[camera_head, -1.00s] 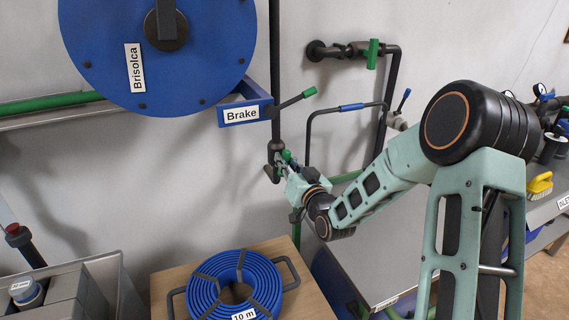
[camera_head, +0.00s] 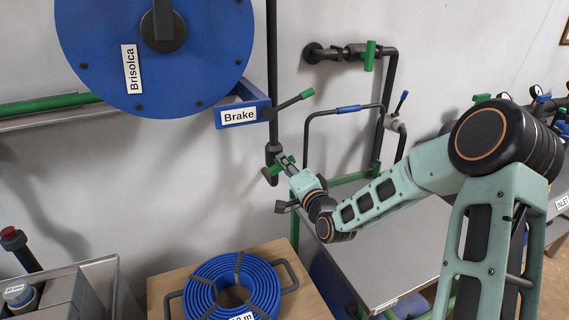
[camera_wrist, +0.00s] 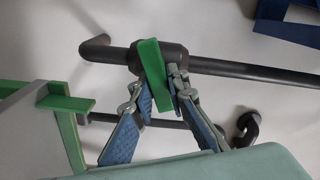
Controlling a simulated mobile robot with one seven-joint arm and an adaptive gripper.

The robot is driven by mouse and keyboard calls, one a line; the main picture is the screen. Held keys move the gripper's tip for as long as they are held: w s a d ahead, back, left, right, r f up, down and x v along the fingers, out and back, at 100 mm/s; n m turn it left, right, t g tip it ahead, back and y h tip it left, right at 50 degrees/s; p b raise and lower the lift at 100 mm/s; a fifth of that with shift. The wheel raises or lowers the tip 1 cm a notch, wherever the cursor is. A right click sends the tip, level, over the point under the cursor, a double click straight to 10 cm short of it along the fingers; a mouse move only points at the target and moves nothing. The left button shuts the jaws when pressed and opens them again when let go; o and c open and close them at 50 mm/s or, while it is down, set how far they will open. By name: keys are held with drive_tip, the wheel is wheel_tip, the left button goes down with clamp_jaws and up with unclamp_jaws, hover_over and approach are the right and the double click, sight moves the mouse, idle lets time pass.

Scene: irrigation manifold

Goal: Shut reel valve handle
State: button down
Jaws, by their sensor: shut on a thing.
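The reel valve handle (camera_wrist: 152,72) is a green lever on a dark pipe fitting, below the reel's vertical pipe. In the wrist view it lies between my two fingertips, slightly tilted across the pipe. My gripper (camera_wrist: 160,92) is shut on it, with the blue-padded fingers on either side. In the head view the green handle (camera_head: 281,163) shows just beyond my gripper (camera_head: 287,172), at the lower end of the dark vertical pipe (camera_head: 272,110). The handle's far side is partly hidden by the fingers in the head view.
A blue reel (camera_head: 100,50) and a brake box (camera_head: 240,115) with a green-tipped lever (camera_head: 293,101) hang above. A coiled blue hose (camera_head: 215,285) lies on a wooden stand below. A grey bench (camera_head: 380,250) stands at right. Another green valve handle (camera_head: 369,56) is on the wall.

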drive_tip(key=m, duration=0.5)
drive_tip(key=shift+f+p, duration=0.25)
drive_tip(key=shift+p, duration=0.1)
idle(0.4)
drive_tip(key=c, duration=1.8)
unclamp_jaws()
drive_tip(key=shift+c, duration=0.2)
drive_tip(key=shift+s+d, duration=0.1)
drive_tip(key=shift+s, duration=0.05)
drive_tip(key=v, duration=1.1)
drive_tip(key=shift+s, duration=0.4)
drive_tip(key=shift+d, duration=0.1)
